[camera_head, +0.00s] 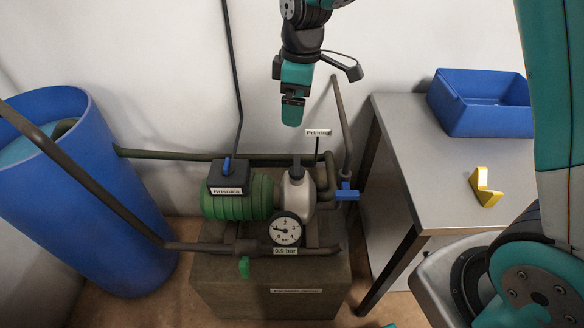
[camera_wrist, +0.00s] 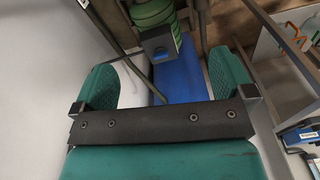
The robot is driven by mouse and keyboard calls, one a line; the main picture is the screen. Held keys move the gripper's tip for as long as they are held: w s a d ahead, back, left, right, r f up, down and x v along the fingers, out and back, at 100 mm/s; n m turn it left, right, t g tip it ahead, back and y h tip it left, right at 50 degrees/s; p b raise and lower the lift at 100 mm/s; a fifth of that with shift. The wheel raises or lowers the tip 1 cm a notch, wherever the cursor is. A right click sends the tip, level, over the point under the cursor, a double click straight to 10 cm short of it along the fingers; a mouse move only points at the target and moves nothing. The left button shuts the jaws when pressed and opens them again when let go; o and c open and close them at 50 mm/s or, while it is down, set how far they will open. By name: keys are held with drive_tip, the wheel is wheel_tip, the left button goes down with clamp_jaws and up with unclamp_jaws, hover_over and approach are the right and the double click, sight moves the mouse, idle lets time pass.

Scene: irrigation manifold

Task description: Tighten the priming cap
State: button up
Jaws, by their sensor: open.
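The pump has a green ribbed motor (camera_head: 236,200) and a cream pump head (camera_head: 297,200). A dark priming cap (camera_head: 297,172) sits upright on top of the pump head. How tight it is cannot be told. My gripper (camera_head: 292,114) hangs above the cap, well apart from it, pointing down. In the wrist view my gripper (camera_wrist: 160,76) has its two green fingers spread wide with nothing between them. The green motor (camera_wrist: 152,12) shows at the top there; I cannot make out the cap in that view.
A black switch box (camera_head: 228,177) with a blue knob sits on the motor. A gauge (camera_head: 286,230) is in front, and a blue valve handle (camera_head: 346,192) is at right. Pipes run around the pump. A blue barrel (camera_head: 120,215) stands left; a bench (camera_head: 425,190) stands right, with a blue bin (camera_head: 480,115).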

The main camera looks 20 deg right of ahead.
drive_tip(key=n+h, duration=0.1)
drive_tip(key=n, duration=0.1)
hover_over(294, 167)
wheel_tip(294, 167, down, 6)
wheel_tip(294, 167, down, 18)
drive_tip(key=shift+r, duration=0.2)
drive_tip(key=c, duration=0.7)
drive_tip(key=shift+c, duration=0.2)
